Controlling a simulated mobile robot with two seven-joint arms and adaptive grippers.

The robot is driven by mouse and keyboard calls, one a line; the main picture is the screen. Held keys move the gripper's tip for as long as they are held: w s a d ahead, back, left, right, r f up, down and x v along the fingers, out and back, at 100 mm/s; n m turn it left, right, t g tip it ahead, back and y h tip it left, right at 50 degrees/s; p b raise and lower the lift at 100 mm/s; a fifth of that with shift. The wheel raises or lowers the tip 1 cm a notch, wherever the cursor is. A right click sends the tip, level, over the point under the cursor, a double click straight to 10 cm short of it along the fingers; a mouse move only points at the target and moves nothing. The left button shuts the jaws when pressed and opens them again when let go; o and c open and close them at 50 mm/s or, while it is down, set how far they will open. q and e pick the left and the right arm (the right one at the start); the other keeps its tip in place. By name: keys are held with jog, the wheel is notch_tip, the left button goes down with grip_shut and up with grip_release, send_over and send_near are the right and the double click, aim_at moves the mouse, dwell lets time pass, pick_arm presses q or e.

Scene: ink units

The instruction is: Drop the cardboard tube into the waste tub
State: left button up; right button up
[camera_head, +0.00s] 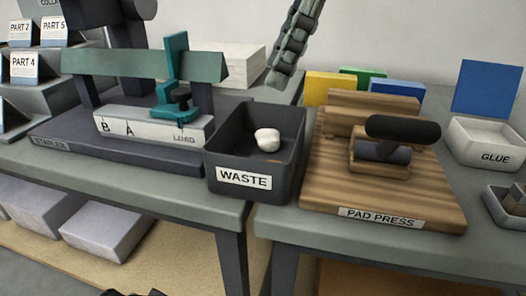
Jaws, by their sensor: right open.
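The waste tub (228,157) is a dark open box with a WASTE label, standing at the front edge of the bench near the middle of the head view. A white crumpled lump (267,139) lies inside it, and part of its floor is hidden by the front wall.
A stapler unit (120,152) stands left of the tub, and a wooden pad press (440,195) stands close on its right. A white GLUE tray (485,142) is farther right. A segmented grey-green piece (295,45) hangs down behind the tub.

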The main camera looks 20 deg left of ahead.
jog(key=s+v, duration=0.1)
jog(key=v, duration=1)
jog(key=shift+w, duration=0.5)
jog(key=shift+d, duration=0.15)
